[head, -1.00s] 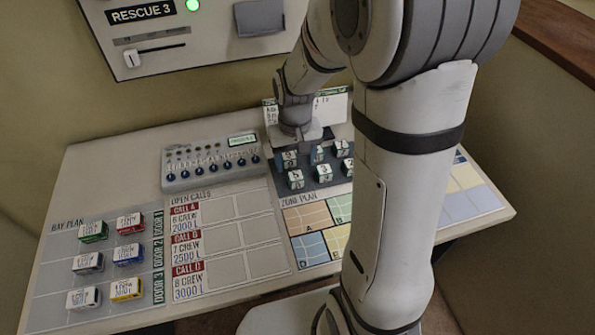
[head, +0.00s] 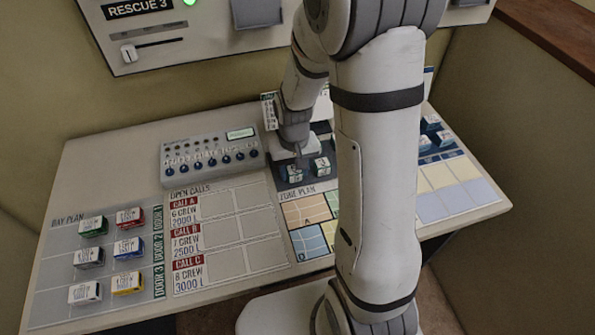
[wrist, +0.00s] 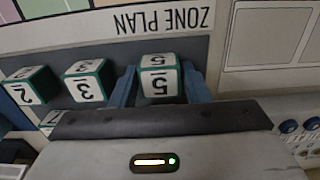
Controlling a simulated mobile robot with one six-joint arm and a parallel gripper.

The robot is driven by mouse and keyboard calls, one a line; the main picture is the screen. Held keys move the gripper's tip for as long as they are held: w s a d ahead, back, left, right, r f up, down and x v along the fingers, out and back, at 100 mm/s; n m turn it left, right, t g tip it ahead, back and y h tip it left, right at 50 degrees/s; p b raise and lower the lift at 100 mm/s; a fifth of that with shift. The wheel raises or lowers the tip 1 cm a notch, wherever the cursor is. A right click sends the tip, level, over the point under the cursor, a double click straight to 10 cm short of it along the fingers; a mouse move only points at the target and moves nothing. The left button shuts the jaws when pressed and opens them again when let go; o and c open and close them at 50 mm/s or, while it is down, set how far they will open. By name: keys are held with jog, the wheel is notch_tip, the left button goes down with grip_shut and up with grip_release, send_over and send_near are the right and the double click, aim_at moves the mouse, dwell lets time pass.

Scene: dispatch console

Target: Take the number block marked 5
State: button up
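The number block marked 5 is a white cube with green edges (wrist: 160,82). It stands on the dark block tray (wrist: 112,52), at one end of a row. My gripper (wrist: 159,74) is down over it, with one blue finger on each side. The fingers look open, with a narrow gap at the block's left side; firm contact does not show. In the head view my gripper (head: 294,152) is low at the tray, above the front-left block (head: 292,173). My arm hides part of the tray.
Blocks marked 3 (wrist: 87,80) and 2 (wrist: 30,86) stand left of the 5 in the wrist view. A grey knob panel (head: 210,158) lies left of my gripper in the head view. The zone plan (head: 308,222) lies in front of the tray.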

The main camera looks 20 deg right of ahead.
jog(key=c, duration=0.6)
jog(key=shift+r, duration=0.1)
